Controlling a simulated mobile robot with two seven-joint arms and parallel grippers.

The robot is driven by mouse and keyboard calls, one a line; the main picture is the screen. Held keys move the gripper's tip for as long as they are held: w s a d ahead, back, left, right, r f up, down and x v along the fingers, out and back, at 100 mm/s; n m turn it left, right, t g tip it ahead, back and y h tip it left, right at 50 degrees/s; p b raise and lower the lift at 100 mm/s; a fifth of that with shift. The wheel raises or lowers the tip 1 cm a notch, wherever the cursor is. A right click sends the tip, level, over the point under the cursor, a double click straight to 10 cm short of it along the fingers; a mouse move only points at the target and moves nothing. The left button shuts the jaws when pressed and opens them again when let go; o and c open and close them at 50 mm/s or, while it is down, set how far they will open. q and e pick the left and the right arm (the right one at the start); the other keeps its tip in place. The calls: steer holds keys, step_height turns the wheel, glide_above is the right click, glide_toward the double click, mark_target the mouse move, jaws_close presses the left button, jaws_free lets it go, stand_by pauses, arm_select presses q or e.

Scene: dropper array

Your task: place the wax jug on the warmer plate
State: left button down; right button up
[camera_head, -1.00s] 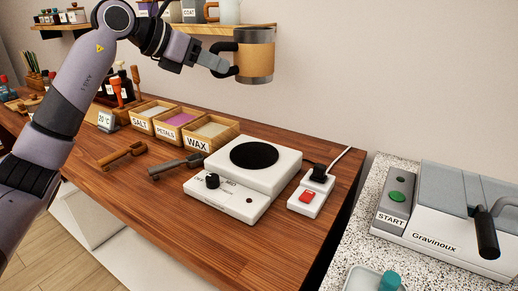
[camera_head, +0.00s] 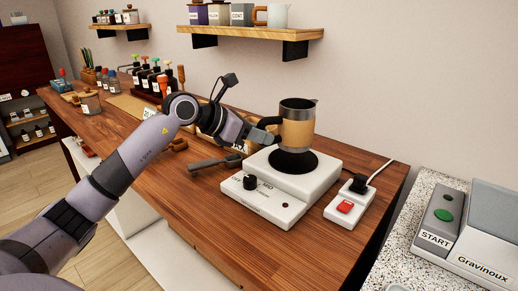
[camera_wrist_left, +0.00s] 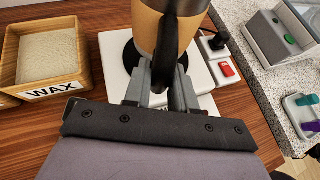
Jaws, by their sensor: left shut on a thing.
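The wax jug (camera_head: 297,128), a steel cup with a tan band and black handle, is upright over the black round plate (camera_head: 293,165) of the white warmer (camera_head: 305,184). Its base overlaps the back part of the plate; I cannot tell whether it touches or hovers just above. My left gripper (camera_head: 268,132) is shut on the jug's handle from the left. In the left wrist view the fingers (camera_wrist_left: 161,88) grip the black handle (camera_wrist_left: 167,48), and the jug (camera_wrist_left: 146,22) hides much of the plate. My right gripper is not in view.
A power strip with a red switch (camera_head: 345,208) sits right of the warmer. A grey tool (camera_head: 215,162) lies to its left. The wax box (camera_wrist_left: 45,55) stands left in the wrist view. A shelf (camera_head: 250,34) is above. The front wooden counter is clear.

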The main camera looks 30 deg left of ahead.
arm_select(q)
steer(key=shift+f, duration=1.8)
steer(key=shift+f, duration=0.1)
steer(key=c, duration=0.9)
jaws_free()
steer(key=shift+b+v, duration=1.45)
steer(key=shift+v, duration=4.6)
